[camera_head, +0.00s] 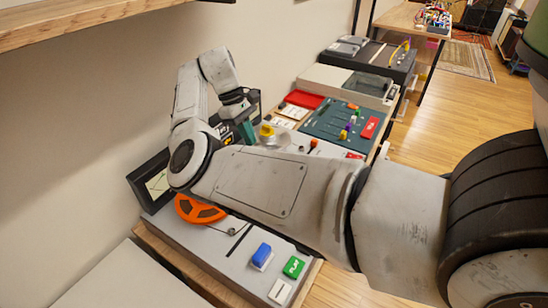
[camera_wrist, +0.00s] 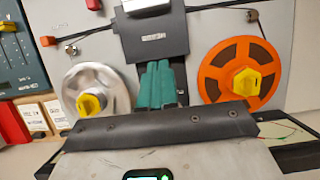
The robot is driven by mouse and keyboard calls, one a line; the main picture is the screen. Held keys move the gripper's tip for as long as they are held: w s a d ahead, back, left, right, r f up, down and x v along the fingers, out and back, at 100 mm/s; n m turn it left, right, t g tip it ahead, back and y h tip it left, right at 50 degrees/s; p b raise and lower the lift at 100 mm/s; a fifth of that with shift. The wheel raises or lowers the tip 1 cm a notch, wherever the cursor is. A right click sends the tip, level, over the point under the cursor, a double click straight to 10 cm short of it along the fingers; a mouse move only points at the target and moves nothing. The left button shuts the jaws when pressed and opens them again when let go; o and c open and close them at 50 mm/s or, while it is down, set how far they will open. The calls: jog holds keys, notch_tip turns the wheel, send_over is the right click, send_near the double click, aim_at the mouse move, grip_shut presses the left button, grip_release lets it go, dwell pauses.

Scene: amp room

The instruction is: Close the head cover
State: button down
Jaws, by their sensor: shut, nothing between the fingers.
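The tape machine (camera_head: 215,240) lies on the bench, mostly behind my arm in the head view. In the wrist view, a dark plate with a small label (camera_wrist: 155,37) sits between the silver reel (camera_wrist: 97,92) and the orange reel (camera_wrist: 238,73); it looks like the head cover. I cannot tell its angle. A bright metal block (camera_wrist: 146,6) shows at its far edge. My gripper (camera_wrist: 160,66) is shut and empty, its teal fingers together in front of the plate's lower part. Contact is unclear. The gripper also shows in the head view (camera_head: 246,132).
A teal panel with sliders and coloured knobs (camera_head: 338,120) stands beyond the machine. Blue (camera_head: 262,256) and green (camera_head: 293,267) buttons are at its near edge. A wooden shelf (camera_head: 70,20) overhangs at upper left. The wall is close on the left; open floor (camera_head: 470,105) is on the right.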

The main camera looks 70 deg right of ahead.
jog(key=p+x, duration=0.1)
jog(key=x, duration=0.8)
jog(key=shift+s, duration=0.15)
jog(key=s, duration=0.1)
jog(key=s+p, duration=0.1)
jog(key=s, duration=0.1)
jog(key=shift+a+f, duration=0.1)
jog(key=shift+a, duration=0.2)
jog(key=shift+s+a+f+p, duration=0.15)
jog(key=shift+s+p, duration=0.2)
jog(key=shift+s, duration=0.2)
